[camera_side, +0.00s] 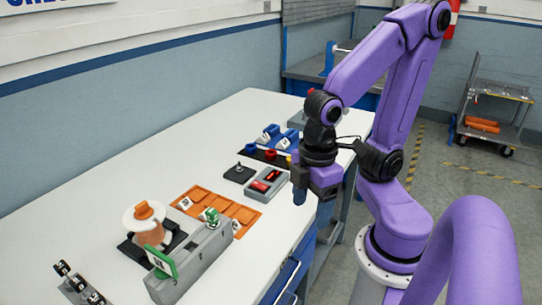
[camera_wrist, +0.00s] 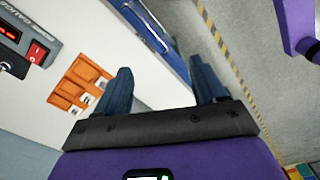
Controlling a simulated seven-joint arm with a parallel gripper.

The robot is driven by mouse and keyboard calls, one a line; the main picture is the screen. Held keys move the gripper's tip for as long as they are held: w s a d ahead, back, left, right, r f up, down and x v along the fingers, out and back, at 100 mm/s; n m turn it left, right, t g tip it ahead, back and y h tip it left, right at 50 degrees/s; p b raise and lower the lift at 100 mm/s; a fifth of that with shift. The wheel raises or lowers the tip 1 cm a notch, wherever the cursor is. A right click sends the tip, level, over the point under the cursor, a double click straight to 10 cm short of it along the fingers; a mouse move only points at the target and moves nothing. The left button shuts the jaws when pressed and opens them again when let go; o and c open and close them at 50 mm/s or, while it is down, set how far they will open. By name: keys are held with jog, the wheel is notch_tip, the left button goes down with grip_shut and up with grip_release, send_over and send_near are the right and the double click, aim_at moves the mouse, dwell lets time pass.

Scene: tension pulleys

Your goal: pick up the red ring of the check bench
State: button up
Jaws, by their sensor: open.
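A small red ring (camera_side: 271,154) sits on a dark mat (camera_side: 262,158) toward the far end of the white bench, in the side view. A blue piece (camera_side: 255,150) is left of it and a yellow piece (camera_side: 288,159) right of it, partly behind my arm. My gripper (camera_side: 300,196) hangs at the bench's right edge, apart from the ring and nearer the camera. In the wrist view my gripper (camera_wrist: 162,72) has its two dark blue fingers spread, with nothing between them. The ring is not seen in the wrist view.
A grey box with a red display (camera_side: 267,183) stands left of my gripper; its red switch shows in the wrist view (camera_wrist: 38,52). Orange trays (camera_side: 222,210), a grey block fixture (camera_side: 190,262) and a white spool (camera_side: 146,220) stand nearer. Blue holders (camera_side: 277,138) are behind the mat.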

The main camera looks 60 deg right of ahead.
jog(key=w+d+r+m, duration=0.1)
jog(key=w+r+m, duration=0.2)
jog(key=w+m, duration=0.7)
jog(key=m, duration=1.4)
send_over(271, 155)
jog(key=d, duration=0.2)
jog(key=f, duration=1)
jog(key=shift+w+d+f, duration=0.15)
jog(key=shift+w+f, duration=0.1)
jog(key=shift+w, duration=0.15)
jog(key=shift+w+f, duration=0.15)
jog(key=shift+f, duration=1.35)
jog(key=shift+w+f, duration=0.1)
jog(key=shift+f, duration=1.35)
jog(key=c, duration=1.2)
